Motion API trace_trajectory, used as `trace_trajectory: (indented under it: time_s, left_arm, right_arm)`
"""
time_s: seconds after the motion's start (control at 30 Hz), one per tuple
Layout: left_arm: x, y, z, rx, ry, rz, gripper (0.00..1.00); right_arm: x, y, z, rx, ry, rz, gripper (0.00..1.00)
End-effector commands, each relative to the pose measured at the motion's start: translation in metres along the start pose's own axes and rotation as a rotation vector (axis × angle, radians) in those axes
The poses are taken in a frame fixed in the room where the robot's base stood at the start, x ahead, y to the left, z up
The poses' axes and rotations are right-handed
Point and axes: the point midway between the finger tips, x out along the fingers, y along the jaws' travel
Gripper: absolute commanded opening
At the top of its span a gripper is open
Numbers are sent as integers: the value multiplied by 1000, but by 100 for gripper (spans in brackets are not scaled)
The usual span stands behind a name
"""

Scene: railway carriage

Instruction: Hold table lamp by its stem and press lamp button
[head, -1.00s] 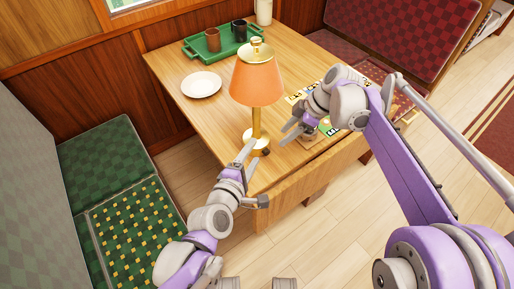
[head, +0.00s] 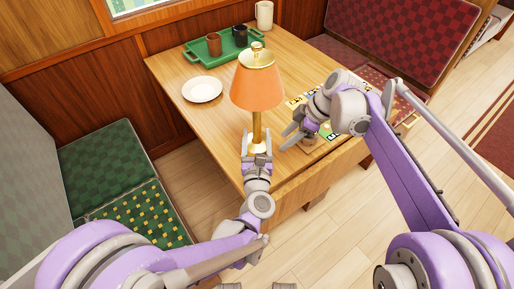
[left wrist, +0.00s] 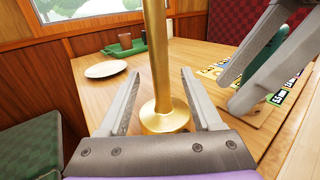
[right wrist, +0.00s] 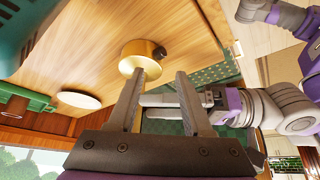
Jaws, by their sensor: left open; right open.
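The table lamp has an orange shade (head: 257,88) and stands upright near the table's front corner. Its brass stem (left wrist: 155,50) rises from a round base (left wrist: 165,118). My left gripper (head: 257,136) is open, with its fingers on either side of the stem, low near the base; I cannot tell whether they touch it. The dark button (right wrist: 160,53) on the base edge shows in the right wrist view; my left gripper hides it in the head view. My right gripper (head: 290,134) is open and empty, to the right of the lamp and apart from it.
A white plate (head: 202,89) lies left behind the lamp. A green tray (head: 225,46) with two mugs and a tall cream cup (head: 264,14) stand at the back. Cards (head: 305,97) lie near my right arm. A green seat (head: 110,165) is left of the table.

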Motion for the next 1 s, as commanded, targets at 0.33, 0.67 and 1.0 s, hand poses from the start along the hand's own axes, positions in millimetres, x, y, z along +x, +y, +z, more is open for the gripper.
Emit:
trace_trajectory:
  time_s: [0.33, 0.67, 1.0]
  left_arm:
    - [43, 0, 0, 2, 0, 0, 66]
    - [47, 0, 0, 2, 0, -1, 66]
    - [47, 0, 0, 2, 0, -1, 8]
  right_arm:
    - [0, 0, 0, 0, 0, 0, 50]
    - [0, 0, 0, 0, 0, 0, 50]
    - [0, 0, 0, 0, 0, 0, 50]
